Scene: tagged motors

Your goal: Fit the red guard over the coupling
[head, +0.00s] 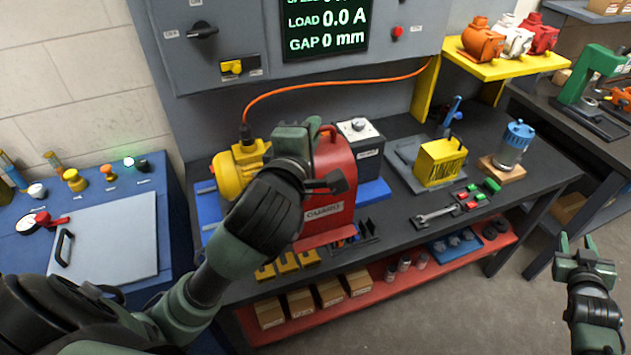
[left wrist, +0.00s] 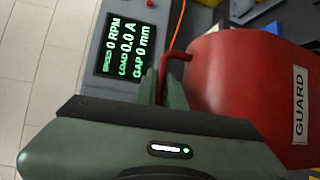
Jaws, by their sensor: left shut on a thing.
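The red guard (head: 333,172), labelled GUARD, stands upright between the yellow motor (head: 230,176) and a grey box with a dial (head: 362,143) on the bench. My left gripper (head: 318,133) is shut on the guard's red handle at its top. In the left wrist view the guard (left wrist: 240,85) fills the right side, with the gripper's fingers (left wrist: 160,80) at the handle. The coupling is hidden, and I cannot tell whether the guard rests on the base or hangs just above it. My right gripper (head: 583,248) is open and empty, away from the bench at the right.
An orange cable (head: 330,84) runs from the motor up behind the bench. A panel display (head: 326,28) reads 0.0 A and 0 mm. A yellow block (head: 441,163), a wrench (head: 437,213) and a blue-topped jar (head: 514,145) occupy the bench's right side. A red shelf (head: 400,282) lies below.

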